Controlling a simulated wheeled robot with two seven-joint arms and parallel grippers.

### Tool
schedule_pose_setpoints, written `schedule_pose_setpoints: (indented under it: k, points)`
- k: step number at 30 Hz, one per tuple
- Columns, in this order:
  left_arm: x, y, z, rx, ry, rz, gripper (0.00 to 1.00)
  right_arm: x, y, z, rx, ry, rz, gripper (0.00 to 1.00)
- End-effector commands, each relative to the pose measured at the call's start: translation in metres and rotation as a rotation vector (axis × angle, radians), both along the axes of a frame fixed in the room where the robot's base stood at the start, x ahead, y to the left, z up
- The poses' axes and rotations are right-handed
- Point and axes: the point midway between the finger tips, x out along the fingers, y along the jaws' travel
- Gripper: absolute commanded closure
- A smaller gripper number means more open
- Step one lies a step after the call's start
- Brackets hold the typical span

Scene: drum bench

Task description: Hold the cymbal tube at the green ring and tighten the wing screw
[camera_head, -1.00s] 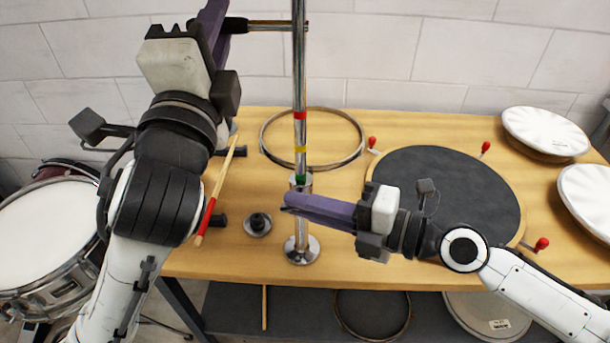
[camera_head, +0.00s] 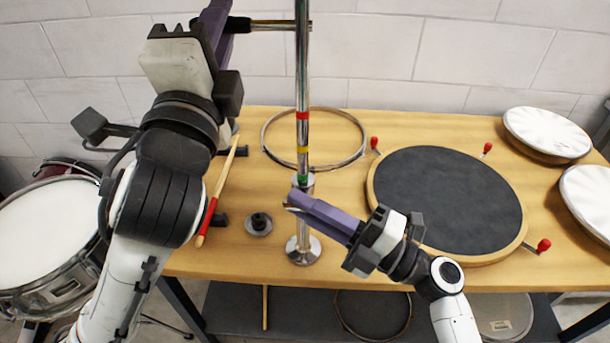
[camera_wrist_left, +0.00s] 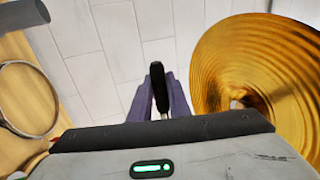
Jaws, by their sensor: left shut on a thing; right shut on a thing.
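The chrome cymbal tube (camera_head: 302,85) stands upright, with red, yellow and green rings. The green ring (camera_head: 302,180) is at the mouth of the lower holder (camera_head: 304,243), which stands on the bench. My left gripper (camera_head: 222,24) is shut on the black grip (camera_head: 238,25) of the side arm near the tube's top. That grip also shows between the purple fingers in the left wrist view (camera_wrist_left: 159,88). My right gripper (camera_head: 291,203) is shut at the holder's collar, just below the green ring. The wing screw is hidden by its fingers; only a small pale bit shows at the tips.
A gold cymbal (camera_wrist_left: 255,65) is close on the right in the left wrist view. On the bench are a drumstick (camera_head: 218,190), a small dark-topped disc (camera_head: 258,224), a metal hoop (camera_head: 350,160) and a round black pad (camera_head: 450,200) with red-tipped screws.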

Motion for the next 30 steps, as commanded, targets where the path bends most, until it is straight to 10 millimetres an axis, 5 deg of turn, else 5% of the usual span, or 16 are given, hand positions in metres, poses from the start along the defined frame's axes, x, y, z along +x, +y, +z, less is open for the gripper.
schedule_pose_setpoints:
  k: [13,14,17,30]
  points:
    - [0.000,0.003,0.004,-0.003,-0.009,0.007,1.00,-0.001,-0.002,0.000,0.007,0.001,-0.001,1.00]
    - [0.000,0.003,0.004,-0.004,-0.008,0.008,1.00,-0.001,-0.003,0.000,0.006,0.001,-0.001,0.86]
    - [0.000,0.004,0.004,-0.004,-0.009,0.008,1.00,0.000,-0.002,0.000,0.006,0.001,-0.001,0.73]
    - [-0.001,0.002,0.004,-0.002,-0.010,0.005,1.00,-0.006,-0.015,-0.005,0.002,0.004,-0.002,0.73]
